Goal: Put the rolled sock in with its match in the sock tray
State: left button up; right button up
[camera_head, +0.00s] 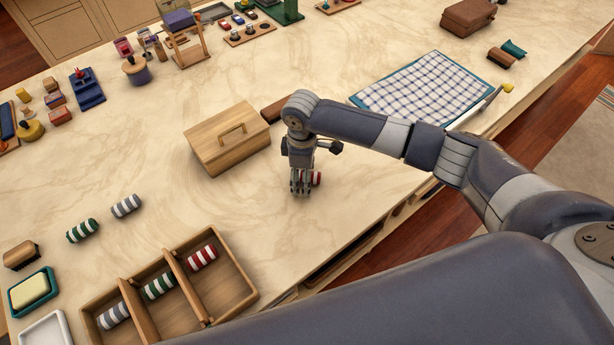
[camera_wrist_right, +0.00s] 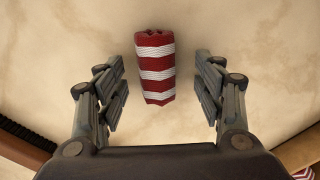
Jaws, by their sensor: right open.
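A rolled sock with red and white stripes (camera_wrist_right: 154,68) lies on the counter. In the head view the sock (camera_head: 316,178) is partly hidden behind my right gripper (camera_head: 300,190). In the right wrist view my right gripper (camera_wrist_right: 160,95) is open, with the sock between and just beyond its fingers, not held. The wooden sock tray (camera_head: 180,262) stands at the lower left with three compartments. A grey-striped sock (camera_head: 113,315) is in the left one, a green-striped sock (camera_head: 159,285) in the middle, and a red-striped sock (camera_head: 202,257) in the right. My left gripper is not in view.
A wooden box with a handle (camera_head: 228,140) stands left of my right gripper. A green-striped roll (camera_head: 82,230) and a grey-striped roll (camera_head: 126,206) lie behind the tray. A brush (camera_head: 21,255) and a soap dish (camera_head: 32,291) are at the left edge. The counter between box and tray is clear.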

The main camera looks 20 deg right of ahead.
jog(key=c, duration=1.1)
jog(key=shift+o, duration=0.2)
jog(key=shift+r, duration=0.2)
